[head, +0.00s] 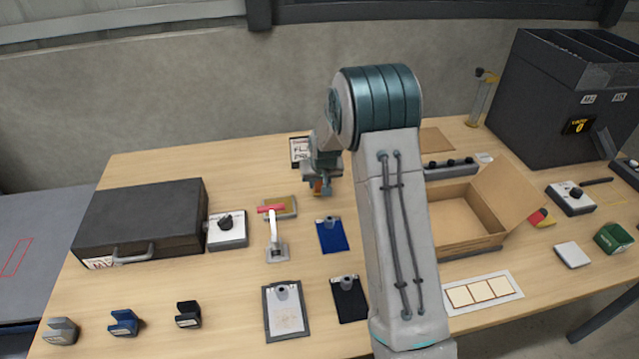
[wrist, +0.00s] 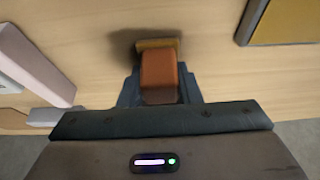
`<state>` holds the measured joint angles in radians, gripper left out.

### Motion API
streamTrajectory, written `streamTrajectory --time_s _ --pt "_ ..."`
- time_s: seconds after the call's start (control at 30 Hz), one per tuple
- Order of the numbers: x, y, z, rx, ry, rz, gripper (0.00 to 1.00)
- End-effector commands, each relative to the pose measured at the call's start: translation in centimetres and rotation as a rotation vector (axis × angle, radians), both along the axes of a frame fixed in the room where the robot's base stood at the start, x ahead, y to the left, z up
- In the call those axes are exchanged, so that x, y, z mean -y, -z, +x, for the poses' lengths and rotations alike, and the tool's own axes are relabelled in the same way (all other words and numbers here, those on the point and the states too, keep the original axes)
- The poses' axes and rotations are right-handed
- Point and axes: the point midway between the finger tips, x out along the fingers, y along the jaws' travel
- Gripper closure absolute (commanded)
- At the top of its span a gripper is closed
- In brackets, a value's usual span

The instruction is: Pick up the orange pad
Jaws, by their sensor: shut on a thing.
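The orange pad (wrist: 160,72) shows in the middle of the wrist view as a small orange-brown block. A yellow-ochre strip (wrist: 158,43) sits at its far end; I cannot tell whether it is part of the pad. My gripper (wrist: 160,90) is shut on the orange pad, with a blue-grey finger on either side. In the head view my gripper (head: 321,186) points down over the table behind the blue clipboard, and a little orange (head: 318,187) shows at its tips. A dark shadow lies beside the pad; its height above the wood is unclear.
A red-handled clamp (head: 273,230) stands left of my gripper, with a black case (head: 140,222) farther left. A blue clipboard (head: 331,236) lies in front and a small sign (head: 299,152) behind. An open cardboard box (head: 470,218) is to the right, past my arm.

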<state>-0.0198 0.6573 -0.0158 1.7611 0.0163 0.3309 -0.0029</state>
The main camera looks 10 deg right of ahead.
Motion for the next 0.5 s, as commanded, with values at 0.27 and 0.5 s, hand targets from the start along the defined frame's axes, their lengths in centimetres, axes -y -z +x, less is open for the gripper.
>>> streamTrajectory --time_s 0.27,0.5 --pt "0.0 -2.2 0.1 0.005 0.000 0.000 0.97" --pt "3.0 -5.9 -1.6 0.005 0.008 0.000 0.97"
